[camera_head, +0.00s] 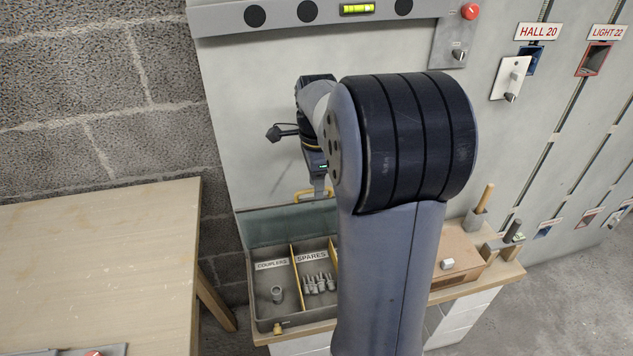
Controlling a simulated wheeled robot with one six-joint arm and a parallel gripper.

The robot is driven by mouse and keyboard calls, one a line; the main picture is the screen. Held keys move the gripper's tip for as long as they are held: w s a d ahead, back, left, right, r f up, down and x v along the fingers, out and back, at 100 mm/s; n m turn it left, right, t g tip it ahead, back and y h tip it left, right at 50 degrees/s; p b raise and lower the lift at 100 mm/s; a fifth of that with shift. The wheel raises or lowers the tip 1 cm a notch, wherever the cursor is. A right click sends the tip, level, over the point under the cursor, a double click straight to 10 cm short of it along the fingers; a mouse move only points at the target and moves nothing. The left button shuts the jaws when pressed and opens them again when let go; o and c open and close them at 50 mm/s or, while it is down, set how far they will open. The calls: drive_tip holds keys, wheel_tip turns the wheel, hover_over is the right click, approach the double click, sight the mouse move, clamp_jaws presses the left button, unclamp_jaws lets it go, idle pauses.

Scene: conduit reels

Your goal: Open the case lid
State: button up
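The grey case (262,305) sits on the wooden bench, with its inside showing. Its grey-green lid (285,226) stands raised along the back edge, with a yellow handle (303,195) at its top. My gripper (320,186) points down at the handle and appears to meet it; whether its fingers are closed on it is too small to tell. My arm hides the right part of the case and lid. Compartments labelled COUPLERS and SPARES hold a grey coupler (277,294) and several small metal parts (319,283). A small brass latch (278,328) is on the front edge.
A wooden box (457,258) stands right of my arm, beside tools with upright handles (479,208). A wall panel (260,110) with a level and switches rises behind. A wooden table (100,260) fills the left, with a gap before the bench.

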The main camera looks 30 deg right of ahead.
clamp_jaws()
idle(0.3)
idle(0.3)
